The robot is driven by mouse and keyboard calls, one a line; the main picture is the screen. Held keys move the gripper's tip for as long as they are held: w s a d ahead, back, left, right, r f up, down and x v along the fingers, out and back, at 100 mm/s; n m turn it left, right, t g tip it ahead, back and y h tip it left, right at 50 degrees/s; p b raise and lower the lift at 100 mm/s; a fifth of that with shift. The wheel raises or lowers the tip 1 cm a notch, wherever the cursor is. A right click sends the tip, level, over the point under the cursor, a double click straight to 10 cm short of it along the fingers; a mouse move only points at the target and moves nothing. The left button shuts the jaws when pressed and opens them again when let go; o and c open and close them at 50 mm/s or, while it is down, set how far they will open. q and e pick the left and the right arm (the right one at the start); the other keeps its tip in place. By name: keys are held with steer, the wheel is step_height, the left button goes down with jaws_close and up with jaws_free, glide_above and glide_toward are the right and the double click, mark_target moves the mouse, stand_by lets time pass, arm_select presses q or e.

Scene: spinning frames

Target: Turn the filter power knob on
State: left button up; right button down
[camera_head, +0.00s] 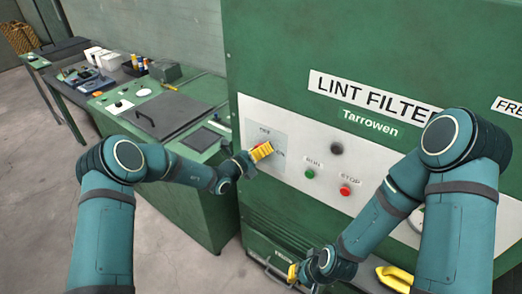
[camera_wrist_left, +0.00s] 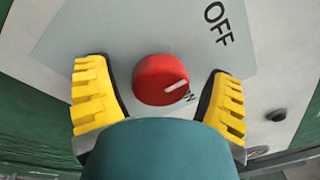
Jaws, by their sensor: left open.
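The red power knob (camera_wrist_left: 161,80) is on a grey plate (camera_wrist_left: 125,38) on the lint filter panel. Its white pointer line faces right in the left wrist view, on the side of the partly hidden ON mark and away from OFF. My left gripper (camera_wrist_left: 158,92) is open, its yellow fingers on either side of the knob, with a visible gap on each side. In the head view my left gripper (camera_head: 262,151) is at the panel's left part and hides the knob. My right gripper (camera_head: 292,272) is low in front of the cabinet; its jaw opening is unclear.
The green lint filter cabinet (camera_head: 300,40) fills the right. A green START button (camera_head: 310,174), a red STOP button (camera_head: 345,190) and a dark round fitting (camera_head: 337,148) are right of the knob. A yellow handle (camera_head: 395,278) is low right. A green workbench (camera_head: 140,93) stands left.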

arm_select(q)
steer(key=c, duration=1.2)
